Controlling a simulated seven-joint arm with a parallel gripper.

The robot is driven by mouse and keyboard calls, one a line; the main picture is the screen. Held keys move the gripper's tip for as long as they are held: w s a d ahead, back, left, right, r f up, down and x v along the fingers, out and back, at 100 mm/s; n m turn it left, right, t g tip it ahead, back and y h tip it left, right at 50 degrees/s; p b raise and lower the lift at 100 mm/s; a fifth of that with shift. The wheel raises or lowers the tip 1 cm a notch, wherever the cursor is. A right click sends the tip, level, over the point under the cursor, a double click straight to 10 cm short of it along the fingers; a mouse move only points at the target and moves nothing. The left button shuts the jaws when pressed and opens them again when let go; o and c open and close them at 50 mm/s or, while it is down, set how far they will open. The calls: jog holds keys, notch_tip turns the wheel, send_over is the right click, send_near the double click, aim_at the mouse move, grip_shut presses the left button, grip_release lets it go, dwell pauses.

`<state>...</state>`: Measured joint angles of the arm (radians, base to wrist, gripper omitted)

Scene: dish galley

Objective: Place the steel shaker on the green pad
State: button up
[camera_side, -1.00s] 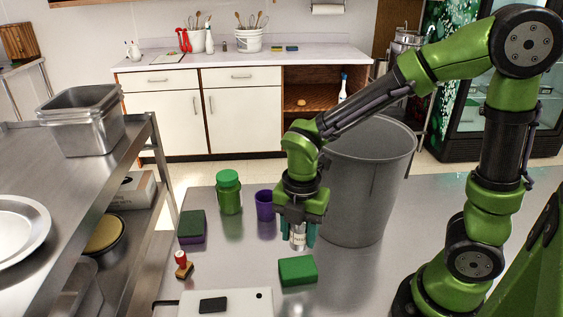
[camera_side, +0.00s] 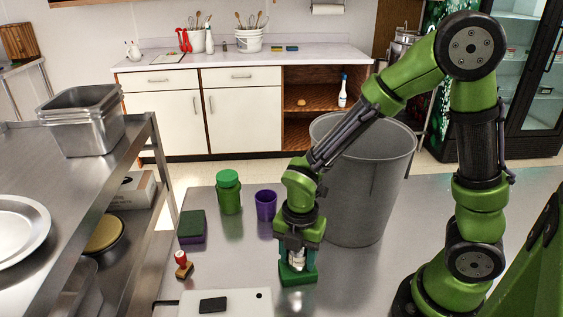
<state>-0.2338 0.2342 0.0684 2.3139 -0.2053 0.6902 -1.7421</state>
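The steel shaker (camera_side: 298,258) is between the teal fingers of my gripper (camera_side: 298,266), with only part of its shiny side showing. The fingers are closed around its sides. The green pad (camera_side: 298,279) lies on the steel table directly below, and the shaker is over it. The fingers hide the shaker's lower edge and much of the pad, so I cannot tell whether the shaker touches the pad.
A purple cup (camera_side: 266,205) and a green jar (camera_side: 229,192) stand behind and left. A large grey bin (camera_side: 362,190) stands close behind my gripper. A sponge (camera_side: 192,226), a red-topped stamp (camera_side: 183,265) and a white board (camera_side: 240,303) lie left and in front.

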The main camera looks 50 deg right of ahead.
jog(key=shift+o, duration=1.4)
jog(key=shift+r, duration=0.1)
notch_tip(320, 180, up, 12)
jog(key=shift+r, duration=0.1)
notch_tip(320, 180, down, 12)
jog(key=shift+w+r, duration=0.1)
jog(key=shift+r, duration=1.55)
